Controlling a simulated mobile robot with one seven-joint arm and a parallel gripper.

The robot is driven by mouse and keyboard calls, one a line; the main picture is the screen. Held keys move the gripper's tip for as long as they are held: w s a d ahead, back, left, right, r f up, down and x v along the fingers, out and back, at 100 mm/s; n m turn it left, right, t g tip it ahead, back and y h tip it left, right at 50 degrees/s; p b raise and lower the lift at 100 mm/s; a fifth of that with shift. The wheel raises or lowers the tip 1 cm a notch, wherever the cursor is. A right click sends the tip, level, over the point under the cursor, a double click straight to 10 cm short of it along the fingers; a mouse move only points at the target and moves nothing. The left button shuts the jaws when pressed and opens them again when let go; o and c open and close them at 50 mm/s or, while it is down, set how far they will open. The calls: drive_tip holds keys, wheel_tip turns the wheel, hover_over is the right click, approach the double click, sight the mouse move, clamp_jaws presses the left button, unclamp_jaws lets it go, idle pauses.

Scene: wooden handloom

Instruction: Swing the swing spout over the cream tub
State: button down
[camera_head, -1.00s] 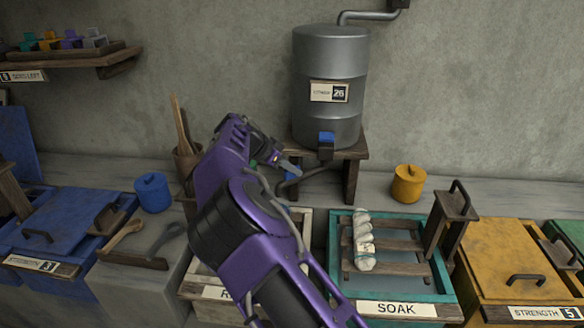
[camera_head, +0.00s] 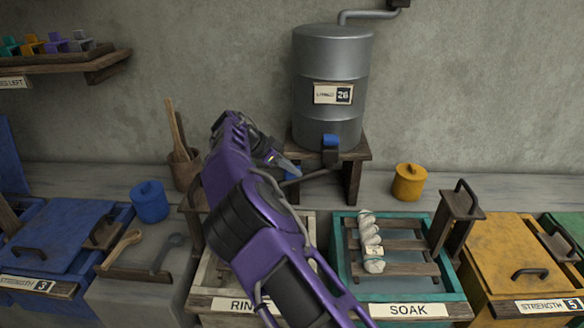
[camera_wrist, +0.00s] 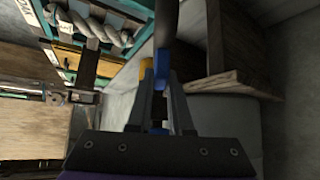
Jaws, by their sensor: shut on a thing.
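The swing spout (camera_head: 315,175) is a dark pipe that comes from low on the grey metal tank (camera_head: 331,85), below a blue tap (camera_head: 331,148). Its outer end is hidden behind my arm in the head view. My gripper (camera_head: 287,168) is at that end. In the wrist view my gripper (camera_wrist: 160,92) is shut on a blue grip (camera_wrist: 161,65) under the dark spout (camera_wrist: 167,22). The cream tub (camera_head: 309,232), with a partly covered label starting "RIN", stands in front of the tank; my arm hides much of it.
A teal tub (camera_head: 338,240) labelled SOAK, with a white skein (camera_head: 371,243) on slats, stands right of the cream tub. Yellow (camera_head: 495,250) and blue (camera_head: 65,235) lidded tubs flank them. A wooden stand (camera_head: 357,180) carries the tank. An orange pot (camera_head: 409,182) is at the back.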

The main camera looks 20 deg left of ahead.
drive_tip(key=shift+f, duration=0.2)
idle(0.3)
drive_tip(key=c, duration=0.8)
unclamp_jaws()
drive_tip(key=shift+w, duration=0.1)
drive_tip(key=shift+r, duration=0.1)
drive_tip(key=shift+r, duration=0.15)
